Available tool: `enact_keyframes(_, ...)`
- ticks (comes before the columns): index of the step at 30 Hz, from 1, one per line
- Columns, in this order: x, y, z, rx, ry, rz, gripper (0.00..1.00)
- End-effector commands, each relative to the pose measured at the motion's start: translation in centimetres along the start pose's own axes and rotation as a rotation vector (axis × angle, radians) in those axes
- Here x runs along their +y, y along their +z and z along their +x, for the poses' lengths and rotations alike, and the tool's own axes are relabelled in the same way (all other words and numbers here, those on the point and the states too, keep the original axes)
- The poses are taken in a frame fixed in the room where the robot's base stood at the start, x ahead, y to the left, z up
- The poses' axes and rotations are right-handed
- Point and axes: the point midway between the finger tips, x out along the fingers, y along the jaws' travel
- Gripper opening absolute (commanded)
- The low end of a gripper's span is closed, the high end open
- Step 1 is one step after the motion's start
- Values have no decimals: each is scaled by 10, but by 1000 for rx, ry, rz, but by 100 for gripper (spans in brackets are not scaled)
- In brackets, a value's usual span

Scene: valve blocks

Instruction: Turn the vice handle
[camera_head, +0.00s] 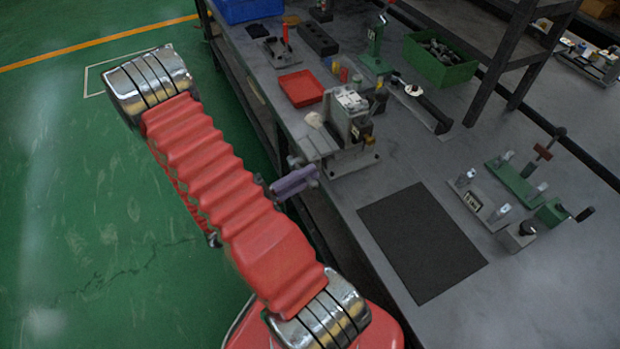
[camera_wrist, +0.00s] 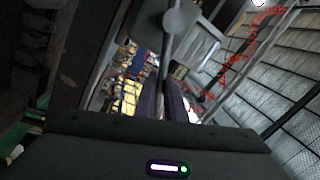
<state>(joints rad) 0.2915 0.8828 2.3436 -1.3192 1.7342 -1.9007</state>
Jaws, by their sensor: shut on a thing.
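The grey vice (camera_head: 349,125) stands at the left edge of the workbench in the head view, with its jaws over the bench top. My gripper (camera_head: 294,182) is in front of the vice at the bench edge, with purple fingers. In the wrist view, my gripper (camera_wrist: 164,98) is shut on the vice handle (camera_wrist: 167,58), a dark rod with a round grey end above the fingers. The handle is mostly hidden in the head view, so its angle there is unclear.
A black mat (camera_head: 423,243) lies on the bench right of the vice. A red tray (camera_head: 301,88) and a green bin (camera_head: 440,62) stand behind it. Valve parts (camera_head: 515,185) stand at the right. Green floor (camera_head: 100,200) is clear at the left.

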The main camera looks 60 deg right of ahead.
Motion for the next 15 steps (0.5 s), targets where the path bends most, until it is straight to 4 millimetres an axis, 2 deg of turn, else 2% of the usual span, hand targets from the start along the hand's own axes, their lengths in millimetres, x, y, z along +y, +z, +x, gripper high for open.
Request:
enact_keyframes(14,0,1,0,-7,1,-13,0)
enact_keyframes(15,0,1,0,-7,2,-13,12)
